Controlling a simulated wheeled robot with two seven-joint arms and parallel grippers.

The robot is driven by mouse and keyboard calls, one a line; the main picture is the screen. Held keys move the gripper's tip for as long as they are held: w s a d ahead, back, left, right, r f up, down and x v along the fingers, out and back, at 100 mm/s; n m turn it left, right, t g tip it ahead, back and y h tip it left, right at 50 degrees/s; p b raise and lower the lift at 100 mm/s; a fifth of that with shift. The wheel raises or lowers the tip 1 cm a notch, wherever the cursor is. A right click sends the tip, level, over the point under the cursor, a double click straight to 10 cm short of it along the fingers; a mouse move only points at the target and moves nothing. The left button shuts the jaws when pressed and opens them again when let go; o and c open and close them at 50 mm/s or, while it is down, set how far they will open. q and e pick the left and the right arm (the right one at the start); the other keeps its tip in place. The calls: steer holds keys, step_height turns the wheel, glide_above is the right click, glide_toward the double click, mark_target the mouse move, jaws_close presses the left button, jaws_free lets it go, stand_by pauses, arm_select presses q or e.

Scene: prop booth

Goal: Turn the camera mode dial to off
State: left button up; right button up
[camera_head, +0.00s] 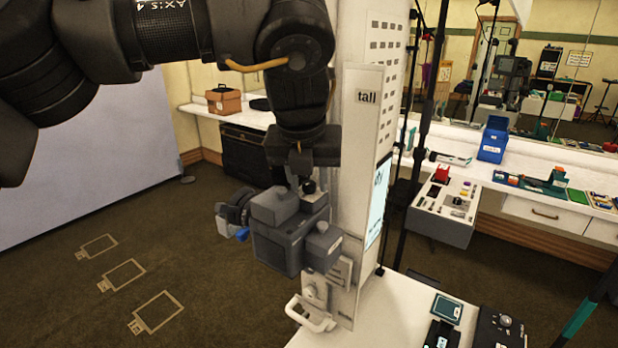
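A dark grey camera (275,240) stands in the middle of the head view, with its lens (234,208) pointing left. A small dark round dial (309,187) sits on top of its body; its markings are too small to read. My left gripper (306,176) points down from above, its fingertips close over the dial. I cannot tell whether the fingers touch the dial or how far apart they are. My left arm hides part of the area behind. My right gripper is not in view.
A tall white panel (360,110) marked "tall" stands right behind the camera. A white handle (310,315) juts out below it. A white table (385,305) holds dark devices at lower right. A counter with a blue bin (493,140) runs behind. Open carpet (170,260) lies left.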

arm_select(q)
steer(key=shift+o, duration=0.5)
steer(key=shift+s+r, duration=0.1)
steer(key=shift+r, duration=0.15)
steer(key=d+v, duration=0.1)
steer(key=v, duration=0.9)
steer(key=shift+a+b, duration=0.35)
steer(key=shift+a, duration=0.1)
steer(key=shift+s+d+r, duration=0.1)
steer(key=shift+s, duration=0.05)
